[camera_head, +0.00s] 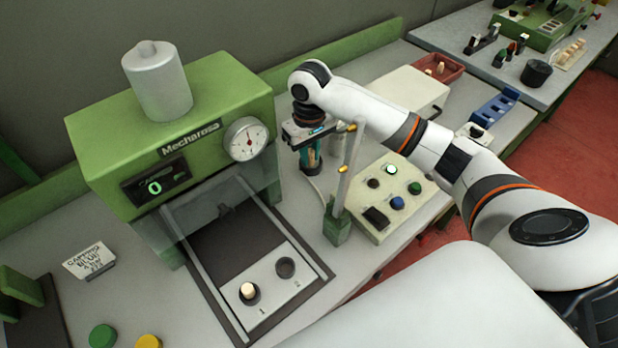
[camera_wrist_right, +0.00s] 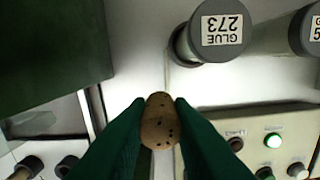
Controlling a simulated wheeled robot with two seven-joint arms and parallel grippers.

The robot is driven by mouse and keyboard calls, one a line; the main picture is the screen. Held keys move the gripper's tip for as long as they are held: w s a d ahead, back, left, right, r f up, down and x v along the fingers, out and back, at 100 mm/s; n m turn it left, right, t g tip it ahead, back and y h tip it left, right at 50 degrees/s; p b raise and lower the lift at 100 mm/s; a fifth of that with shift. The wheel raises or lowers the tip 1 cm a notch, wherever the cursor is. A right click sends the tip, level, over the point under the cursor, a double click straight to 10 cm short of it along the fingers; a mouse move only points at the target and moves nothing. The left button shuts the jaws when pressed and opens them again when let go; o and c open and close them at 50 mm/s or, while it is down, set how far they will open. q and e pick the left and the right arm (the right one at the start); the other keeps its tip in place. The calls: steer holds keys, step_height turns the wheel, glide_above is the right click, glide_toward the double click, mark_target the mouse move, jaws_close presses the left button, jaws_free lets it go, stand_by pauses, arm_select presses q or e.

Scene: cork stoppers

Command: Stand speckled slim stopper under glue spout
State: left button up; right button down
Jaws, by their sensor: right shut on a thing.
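My right gripper (camera_head: 310,160) points down beside the right side of the green press, above the bench. In the right wrist view its green fingers (camera_wrist_right: 160,130) are shut on the speckled slim stopper (camera_wrist_right: 160,120), a brown cork with dark spots. A grey cylinder labelled GLUE 273 (camera_wrist_right: 221,24) is ahead of the stopper in that view, apart from it. A glue spout cannot be made out clearly in either view. In the head view the stopper is too small or hidden to tell. My left gripper is not in view.
The green press (camera_head: 100,140) has a slide plate (camera_head: 268,292) with two holes, one holding a pale stopper (camera_head: 248,291). A post on a green foot (camera_head: 337,226) stands close to the gripper. A button box (camera_head: 365,217) is right of it. A second labelled cylinder (camera_wrist_right: 312,30) is partly visible.

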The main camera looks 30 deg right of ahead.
mark_target(309, 189)
step_height(309, 189, down, 10)
steer(key=shift+f+p, duration=0.1)
steer(key=shift+p, duration=0.35)
steer(key=c, duration=1.3)
jaws_free()
steer(key=shift+f, duration=0.1)
